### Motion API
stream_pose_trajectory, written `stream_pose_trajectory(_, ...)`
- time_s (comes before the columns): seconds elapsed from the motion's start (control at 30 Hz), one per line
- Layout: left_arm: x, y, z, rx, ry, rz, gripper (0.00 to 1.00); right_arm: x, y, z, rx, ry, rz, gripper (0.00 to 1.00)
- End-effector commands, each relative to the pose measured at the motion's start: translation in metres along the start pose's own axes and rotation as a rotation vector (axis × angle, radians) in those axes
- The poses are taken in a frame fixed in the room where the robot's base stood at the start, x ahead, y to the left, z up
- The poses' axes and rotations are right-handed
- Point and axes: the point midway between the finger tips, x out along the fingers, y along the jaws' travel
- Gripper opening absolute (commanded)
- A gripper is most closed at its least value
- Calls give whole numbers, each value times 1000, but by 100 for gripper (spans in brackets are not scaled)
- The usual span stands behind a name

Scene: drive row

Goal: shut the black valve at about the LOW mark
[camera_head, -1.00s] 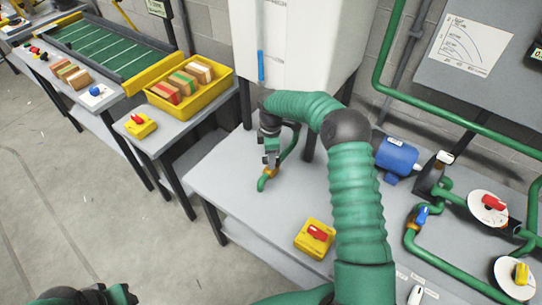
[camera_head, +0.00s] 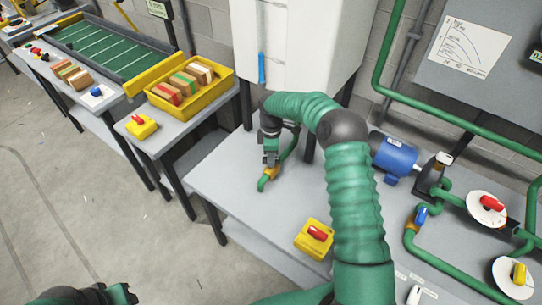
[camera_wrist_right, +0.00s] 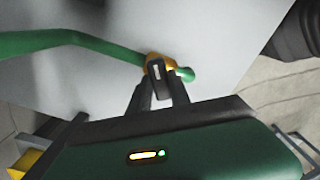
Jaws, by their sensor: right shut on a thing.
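The white tank (camera_head: 300,45) stands at the back of the table. Its sight gauge shows a blue column (camera_head: 262,69); the marks beside it are too small to read. A green drain pipe (camera_head: 287,150) runs down from the tank to a brass-yellow valve body (camera_head: 270,172) with a green spout, over the table. My right gripper (camera_head: 271,160) is at this valve. In the right wrist view, its fingers (camera_wrist_right: 158,92) are shut on the valve's black handle (camera_wrist_right: 157,72). My left gripper (camera_head: 122,294) is at the bottom left, away from everything; its opening is unclear.
A yellow box with a red switch (camera_head: 314,238) sits on the grey table (camera_head: 225,180). A blue motor (camera_head: 394,156), green pipes and dials with red (camera_head: 492,203) and yellow (camera_head: 519,273) handles are at right. A yellow crate (camera_head: 160,103) of blocks stands on the left table.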

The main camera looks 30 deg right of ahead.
Motion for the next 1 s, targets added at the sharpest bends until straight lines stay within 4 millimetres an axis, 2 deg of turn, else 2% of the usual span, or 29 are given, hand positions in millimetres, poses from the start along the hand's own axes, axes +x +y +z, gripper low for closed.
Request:
stream_pose_trajectory(0.2, -12, 0, -3, 0, 0, 0, 36, -3, 1, 1, 158, -2, 3, 0)
stream_pose_trajectory(0.6, -22, 0, -5, 0, 0, 0, 36, -2, 2, 1, 460, 0, 5, 0)
stream_pose_trajectory(1.0, -26, 0, -6, 0, 0, 0, 36, -1, 2, 1, 601, 2, 5, 0)
